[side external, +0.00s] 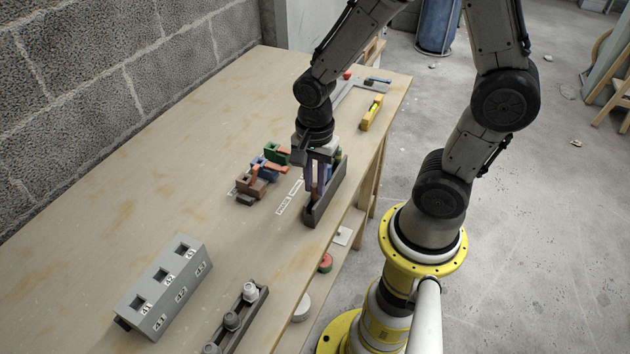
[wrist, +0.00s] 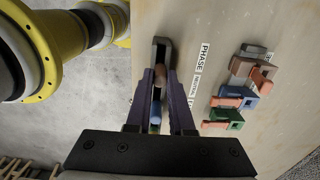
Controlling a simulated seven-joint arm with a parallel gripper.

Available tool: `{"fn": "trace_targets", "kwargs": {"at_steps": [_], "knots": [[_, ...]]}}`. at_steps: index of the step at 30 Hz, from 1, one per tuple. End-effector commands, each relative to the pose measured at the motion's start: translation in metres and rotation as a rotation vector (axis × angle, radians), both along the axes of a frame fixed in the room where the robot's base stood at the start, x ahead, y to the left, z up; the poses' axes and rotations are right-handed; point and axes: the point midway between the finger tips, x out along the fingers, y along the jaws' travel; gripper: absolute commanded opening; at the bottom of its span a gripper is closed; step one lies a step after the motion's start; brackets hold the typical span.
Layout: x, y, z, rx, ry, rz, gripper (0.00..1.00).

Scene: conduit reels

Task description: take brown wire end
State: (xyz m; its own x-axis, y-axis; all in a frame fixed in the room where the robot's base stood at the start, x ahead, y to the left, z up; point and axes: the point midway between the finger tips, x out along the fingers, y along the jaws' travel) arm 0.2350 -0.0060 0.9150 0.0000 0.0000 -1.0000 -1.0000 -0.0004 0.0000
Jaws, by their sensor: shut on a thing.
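A dark, narrow holder (side external: 325,205) stands near the right edge of the table; it also shows in the wrist view (wrist: 161,45). My gripper (side external: 317,190) points down at the holder, its two purple-grey fingers reaching into it. In the wrist view, my gripper (wrist: 159,78) is shut on the brown wire end (wrist: 157,94), which shows between the fingers. A blue wire end (wrist: 155,112) and a greenish one (wrist: 153,128) sit in line behind it, nearer the palm. The fingers hide most of the brown end in the side view.
Brown, blue and green terminal blocks with orange levers (side external: 262,174) stand left of the holder, by PHASE and NEUTRAL labels (side external: 289,197). A grey socketed block (side external: 165,287) and a dark rack with knobs (side external: 236,318) are nearer. A yellow level (side external: 371,113) lies at the back.

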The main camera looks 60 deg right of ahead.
Motion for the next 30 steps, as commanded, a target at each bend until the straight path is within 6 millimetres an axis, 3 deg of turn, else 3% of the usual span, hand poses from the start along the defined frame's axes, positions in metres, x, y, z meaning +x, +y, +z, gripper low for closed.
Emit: {"fn": "trace_targets", "kwargs": {"at_steps": [30], "knots": [[0.001,0.000,0.016,0.000,-0.002,0.000,0.00]]}}
